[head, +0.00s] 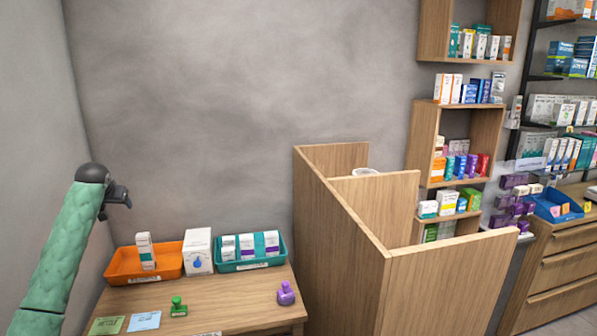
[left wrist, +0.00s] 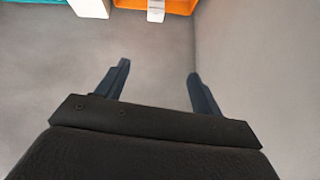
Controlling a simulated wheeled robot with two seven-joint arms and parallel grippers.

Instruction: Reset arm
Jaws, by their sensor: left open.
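My left arm, in a green sleeve, rises at the left of the head view. Its black gripper (head: 119,195) is raised above and to the left of the wooden counter, near the corner of the grey walls. In the left wrist view the two dark fingers of the left gripper (left wrist: 158,88) stand wide apart with nothing between them. My right gripper is not in either view.
On the counter (head: 234,312) stand an orange tray (head: 120,269) with a box, a white box (head: 198,251), a teal tray (head: 252,265) with boxes, a green stamp (head: 178,307) and a purple stamp (head: 286,293). A wooden partition (head: 350,270) rises on the right.

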